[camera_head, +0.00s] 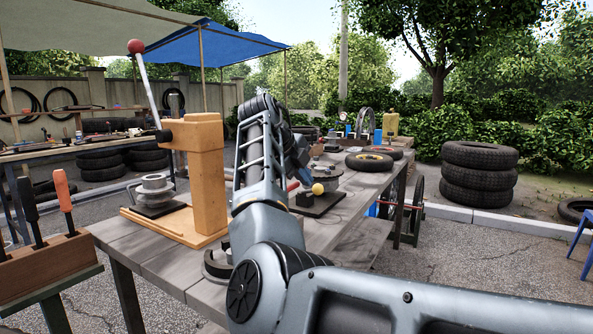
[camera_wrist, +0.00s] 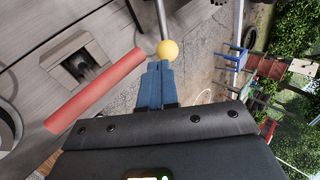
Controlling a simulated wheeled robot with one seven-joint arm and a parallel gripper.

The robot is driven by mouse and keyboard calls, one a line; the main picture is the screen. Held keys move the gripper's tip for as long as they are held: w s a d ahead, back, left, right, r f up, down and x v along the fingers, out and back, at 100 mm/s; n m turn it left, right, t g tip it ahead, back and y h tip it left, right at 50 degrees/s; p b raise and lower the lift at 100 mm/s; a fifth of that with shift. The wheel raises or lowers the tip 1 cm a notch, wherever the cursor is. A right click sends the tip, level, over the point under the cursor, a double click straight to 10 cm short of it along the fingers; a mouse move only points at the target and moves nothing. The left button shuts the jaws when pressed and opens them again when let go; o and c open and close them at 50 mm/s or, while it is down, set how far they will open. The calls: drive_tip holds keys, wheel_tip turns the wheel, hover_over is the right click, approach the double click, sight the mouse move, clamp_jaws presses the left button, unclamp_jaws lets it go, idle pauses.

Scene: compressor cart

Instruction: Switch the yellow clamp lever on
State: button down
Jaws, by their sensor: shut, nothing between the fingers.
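The yellow ball knob (camera_head: 318,188) of the clamp lever shows just right of my gripper (camera_head: 306,181) in the head view, above a dark base plate (camera_head: 316,205) on the table. In the wrist view the yellow knob (camera_wrist: 167,50) lies right at the tips of my blue fingers (camera_wrist: 158,66), with a thin rod beyond it. My gripper is shut and holds nothing. I cannot tell whether the fingertips touch the knob. My arm hides part of the fixture in the head view.
A red handle (camera_wrist: 98,90) lies close left of my fingers in the wrist view. A wooden stand (camera_head: 207,170) with a red-knobbed lever (camera_head: 136,47) is on the table's left. Tyres (camera_head: 370,161) lie farther back on the table (camera_head: 160,262). Open pavement lies to the right.

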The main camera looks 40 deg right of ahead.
sight(318, 187)
drive_tip(key=shift+x, duration=1.1)
drive_tip(key=shift+d, duration=0.1)
drive_tip(key=shift+s+d+n+t, duration=0.15)
drive_tip(key=shift+d+n+t, duration=0.05)
drive_tip(key=shift+n+t, duration=0.1)
drive_tip(key=shift+s+d+n+p, duration=0.2)
drive_tip(key=shift+d+n+p, duration=0.2)
drive_tip(key=shift+p, duration=0.15)
